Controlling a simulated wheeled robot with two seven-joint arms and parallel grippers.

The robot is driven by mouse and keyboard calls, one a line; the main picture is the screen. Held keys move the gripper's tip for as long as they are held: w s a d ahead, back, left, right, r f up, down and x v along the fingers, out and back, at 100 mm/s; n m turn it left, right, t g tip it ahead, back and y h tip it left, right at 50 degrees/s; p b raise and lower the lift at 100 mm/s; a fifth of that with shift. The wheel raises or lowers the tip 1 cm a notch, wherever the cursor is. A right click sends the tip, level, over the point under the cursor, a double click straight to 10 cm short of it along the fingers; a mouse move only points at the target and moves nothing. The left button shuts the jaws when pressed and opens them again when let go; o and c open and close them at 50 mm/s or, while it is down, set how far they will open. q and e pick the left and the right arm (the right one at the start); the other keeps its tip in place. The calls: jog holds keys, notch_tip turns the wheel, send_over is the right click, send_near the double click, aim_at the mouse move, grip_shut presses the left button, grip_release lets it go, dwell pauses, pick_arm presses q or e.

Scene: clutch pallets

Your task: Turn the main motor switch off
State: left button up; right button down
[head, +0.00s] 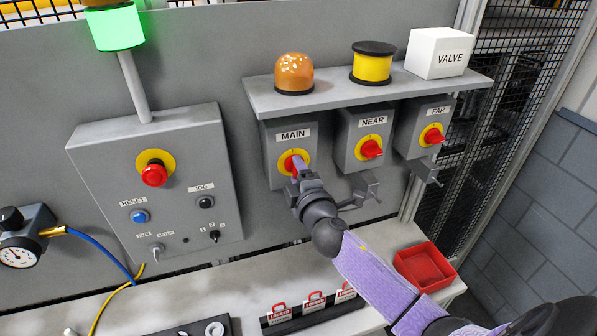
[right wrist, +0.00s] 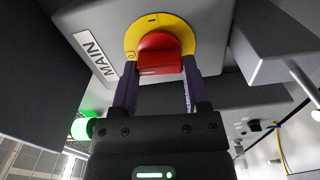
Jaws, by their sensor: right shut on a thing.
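The main motor switch is a red rotary knob on a yellow disc (head: 287,161) on the grey box labelled MAIN (head: 273,141). In the right wrist view the red knob (right wrist: 160,55) sits between the two fingers of my right gripper (right wrist: 158,75), which is shut on it. The yellow disc (right wrist: 155,22) shows behind the knob. In the head view my right gripper (head: 298,172) reaches the box from below right and hides part of the knob. My left gripper is in neither view.
The NEAR switch (head: 371,148) and FAR switch (head: 433,135) are to the right. A shelf above holds an amber beacon (head: 294,72), a yellow spool (head: 372,63) and a VALVE box (head: 437,54). A control panel (head: 190,150) is at left. A red tray (head: 424,268) sits below right.

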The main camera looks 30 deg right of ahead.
jog(key=shift+n, duration=0.6)
jog(key=shift+c, duration=0.4)
grip_release()
jog(key=v, duration=1)
jog(key=shift+b, duration=0.4)
jog(key=shift+w+a, duration=0.1)
